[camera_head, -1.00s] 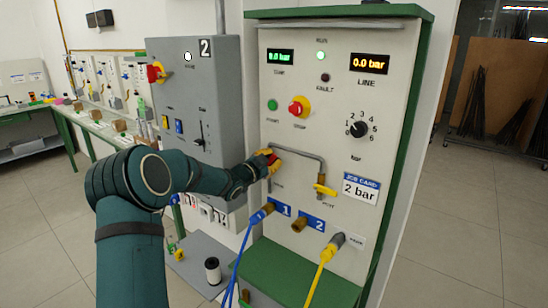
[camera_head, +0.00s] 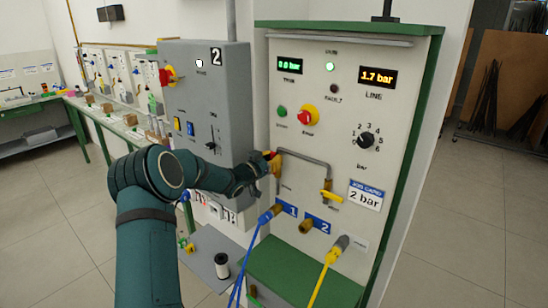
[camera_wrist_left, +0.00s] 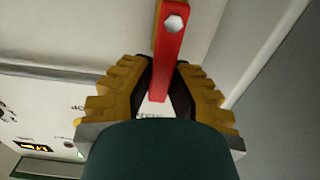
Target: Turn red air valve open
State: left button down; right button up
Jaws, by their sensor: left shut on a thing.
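The red air valve's handle (camera_wrist_left: 172,60) shows in the left wrist view as a flat red bar with a pale bolt, running down between the yellow-brown fingers. My left gripper (camera_wrist_left: 160,95) is shut on this handle. In the head view my left gripper (camera_head: 272,164) is at the left side of the white panel (camera_head: 320,130), at the left end of a grey pipe (camera_head: 305,158); it hides most of the valve there. The LINE display (camera_head: 377,77) reads 1.7 bar. My right gripper is out of view.
A yellow valve (camera_head: 331,196) sits at the pipe's right end. Below are a blue hose (camera_head: 257,235), a bare brass port (camera_head: 307,226) and a yellow hose (camera_head: 327,262). A grey cabinet (camera_head: 222,115) stands left. A black spool (camera_head: 222,265) stands below the arm.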

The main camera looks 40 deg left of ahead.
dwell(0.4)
pick_arm(q)
jog(key=c, duration=0.9)
grip_release()
jog(key=shift+s, duration=0.1)
jog(key=s+a, duration=0.1)
jog(key=s, duration=1)
jog(key=shift+s, duration=0.35)
jog(key=shift+d, duration=0.1)
